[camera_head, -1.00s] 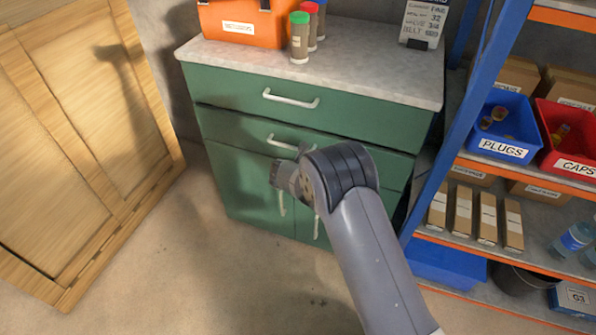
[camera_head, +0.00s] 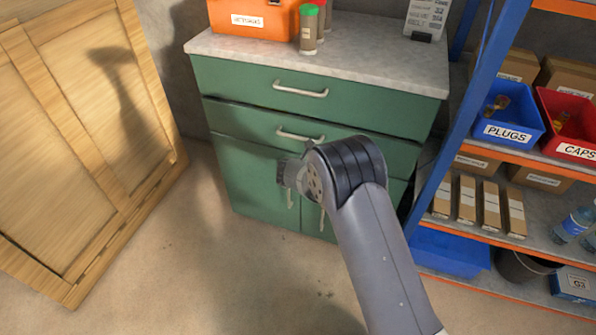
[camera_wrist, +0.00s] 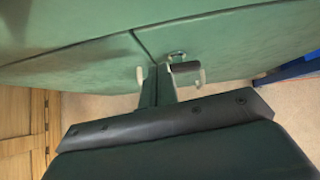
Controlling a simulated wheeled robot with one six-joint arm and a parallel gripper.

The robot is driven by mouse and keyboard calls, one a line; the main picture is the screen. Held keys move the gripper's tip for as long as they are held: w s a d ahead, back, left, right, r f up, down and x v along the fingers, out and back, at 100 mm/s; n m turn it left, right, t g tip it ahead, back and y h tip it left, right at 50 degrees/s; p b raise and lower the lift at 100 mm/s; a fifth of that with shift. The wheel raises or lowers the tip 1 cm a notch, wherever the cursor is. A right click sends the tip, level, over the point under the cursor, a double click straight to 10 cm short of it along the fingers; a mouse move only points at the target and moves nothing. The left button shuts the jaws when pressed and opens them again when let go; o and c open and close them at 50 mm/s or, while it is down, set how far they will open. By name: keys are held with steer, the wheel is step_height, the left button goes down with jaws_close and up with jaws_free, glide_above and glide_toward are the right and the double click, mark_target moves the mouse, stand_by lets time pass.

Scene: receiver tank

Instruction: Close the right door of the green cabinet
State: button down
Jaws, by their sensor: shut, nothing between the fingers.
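The green cabinet (camera_head: 258,113) has two drawers above two doors with white handles. Its left door (camera_head: 250,180) looks shut. Its right door (camera_head: 345,228) is mostly hidden behind my arm in the head view; only a lower part and its white handle (camera_head: 322,220) show. In the wrist view a dark seam divides the door fronts, with the right door (camera_wrist: 225,45) right of it. I cannot tell whether the right door is fully flush. My gripper (camera_wrist: 172,82) is shut and empty, in front of the doors between the two handles. Contact is unclear.
A blue-posted shelf (camera_head: 447,130) with bins and boxes stands close on the right. A wooden crate or panel (camera_head: 80,140) stands on the left. An orange box (camera_head: 250,18) and jars sit on the cabinet top. The floor (camera_head: 190,270) in front is clear.

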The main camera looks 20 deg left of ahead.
steer(key=a+p+v, duration=0.1)
steer(key=v, duration=0.9)
steer(key=shift+s, duration=0.35)
steer(key=shift+d+f, duration=0.1)
steer(key=shift+d, duration=0.05)
